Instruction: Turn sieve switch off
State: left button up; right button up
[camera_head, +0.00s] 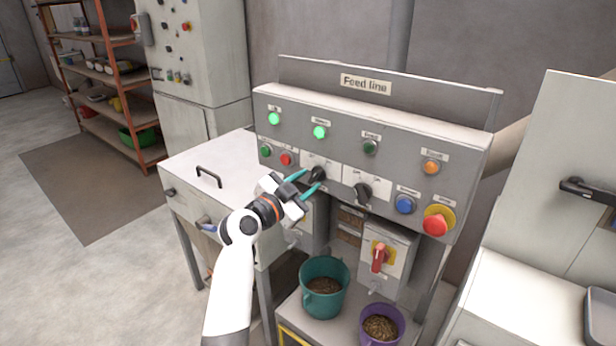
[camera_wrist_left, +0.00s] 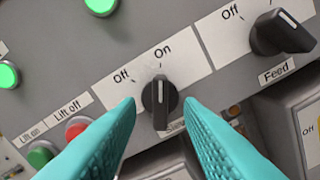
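The sieve switch is a black rotary knob (camera_wrist_left: 160,100) on a white plate marked Off and On. Its white line points up in the left wrist view, toward the On mark. The label below it is partly hidden. It also shows in the head view (camera_head: 318,174), just beyond my left gripper (camera_head: 303,183). The gripper's teal fingers are open, with one tip on each side of the knob in the left wrist view (camera_wrist_left: 160,104). Gaps show between the tips and the knob, so they do not appear to grip it. My right gripper is not in view.
The feed knob (camera_wrist_left: 280,32) is right of the sieve switch. Green (camera_wrist_left: 42,154) and red (camera_wrist_left: 77,127) lift buttons are left of it. The panel (camera_head: 400,130) also carries a blue button (camera_head: 405,204) and a red emergency-style button (camera_head: 436,223). Buckets (camera_head: 324,288) stand below.

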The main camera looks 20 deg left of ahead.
pick_arm(q)
jog(key=shift+w+d, duration=0.25)
jog(key=shift+w, duration=0.4)
grip_shut()
